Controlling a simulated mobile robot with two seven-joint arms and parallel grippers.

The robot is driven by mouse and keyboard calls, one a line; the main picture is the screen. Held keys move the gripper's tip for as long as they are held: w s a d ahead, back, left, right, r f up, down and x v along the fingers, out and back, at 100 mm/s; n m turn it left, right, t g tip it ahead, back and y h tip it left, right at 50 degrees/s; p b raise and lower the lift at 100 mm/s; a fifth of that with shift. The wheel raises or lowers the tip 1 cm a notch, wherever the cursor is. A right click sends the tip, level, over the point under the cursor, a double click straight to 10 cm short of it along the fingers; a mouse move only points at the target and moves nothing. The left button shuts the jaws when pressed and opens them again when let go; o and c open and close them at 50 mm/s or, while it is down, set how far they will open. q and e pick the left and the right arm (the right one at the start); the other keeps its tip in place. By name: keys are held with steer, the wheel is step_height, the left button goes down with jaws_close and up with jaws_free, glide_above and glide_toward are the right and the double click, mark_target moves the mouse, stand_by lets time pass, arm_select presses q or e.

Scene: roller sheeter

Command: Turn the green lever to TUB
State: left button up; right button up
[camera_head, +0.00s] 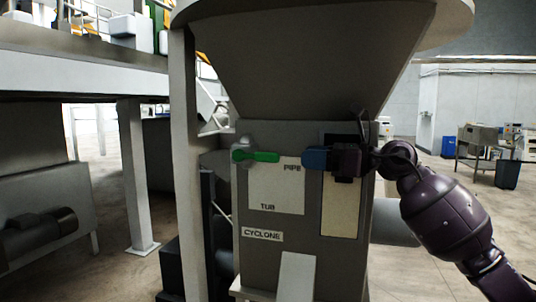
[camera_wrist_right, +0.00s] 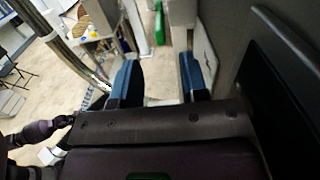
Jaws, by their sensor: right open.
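The green lever (camera_head: 256,156) lies about level on the front of the grey cyclone housing. Its grey pivot (camera_head: 243,146) is at its left end, and its free end points right, toward the word PIPE. The word TUB (camera_head: 267,207) is below it on a white plate (camera_head: 275,190). My right gripper (camera_head: 312,158) is to the right of the lever at about the same height, its blue fingers pointing left, with a gap between. In the right wrist view the gripper (camera_wrist_right: 160,78) is open and empty; a green piece ahead (camera_wrist_right: 158,25) looks like the lever. My left gripper is not in view.
A large grey hopper (camera_head: 315,60) stands above the housing. A grey post (camera_head: 188,170) rises just left of the lever. A CYCLONE label (camera_head: 262,235) is below the plate. A tan strip (camera_head: 340,205) lies below my right gripper. Open floor shows at the right.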

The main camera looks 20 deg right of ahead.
mark_target(268, 155)
steer(key=x, duration=1)
steer(key=shift+p, duration=0.3)
steer(key=shift+c, duration=0.4)
jaws_close()
